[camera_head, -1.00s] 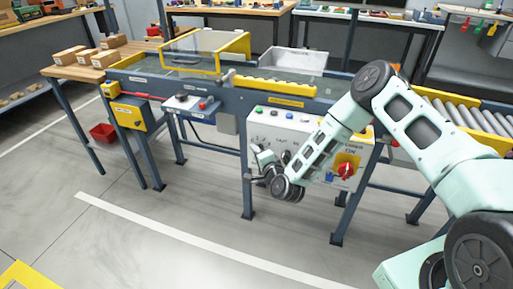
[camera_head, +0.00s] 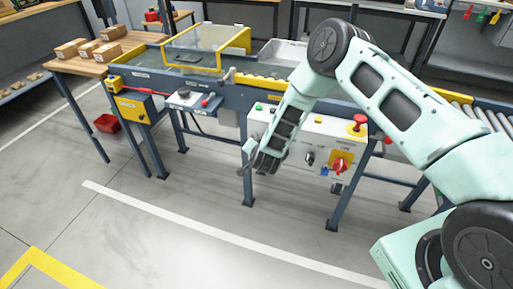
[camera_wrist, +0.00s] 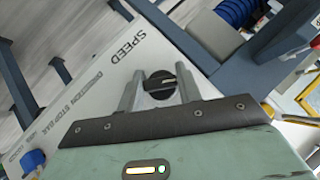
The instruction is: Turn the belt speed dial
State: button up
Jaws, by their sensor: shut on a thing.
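The belt speed dial (camera_wrist: 160,84) is a round black knob with a pale line, beside the printed word SPEED in the wrist view. It sits on a white control panel (camera_head: 296,145) at the front of the conveyor. My gripper (camera_wrist: 160,76) is shut on the dial, one grey finger on each side of it. In the head view my gripper (camera_head: 248,160) is at the left end of the panel, and my arm hides the dial there.
The panel also carries a red knob on a yellow plate (camera_head: 340,163), a black selector (camera_head: 309,158), a red mushroom button (camera_head: 357,124) and a green button (camera_head: 259,107). A yellow box (camera_head: 133,107) hangs further left. The floor in front is clear.

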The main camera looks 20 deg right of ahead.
dwell(0.5)
jog(key=o, duration=1)
jog(key=v, duration=1.7)
jog(key=shift+s+a+r, duration=0.1)
jog(key=shift+a+r, duration=0.05)
jog(key=shift+a, duration=0.15)
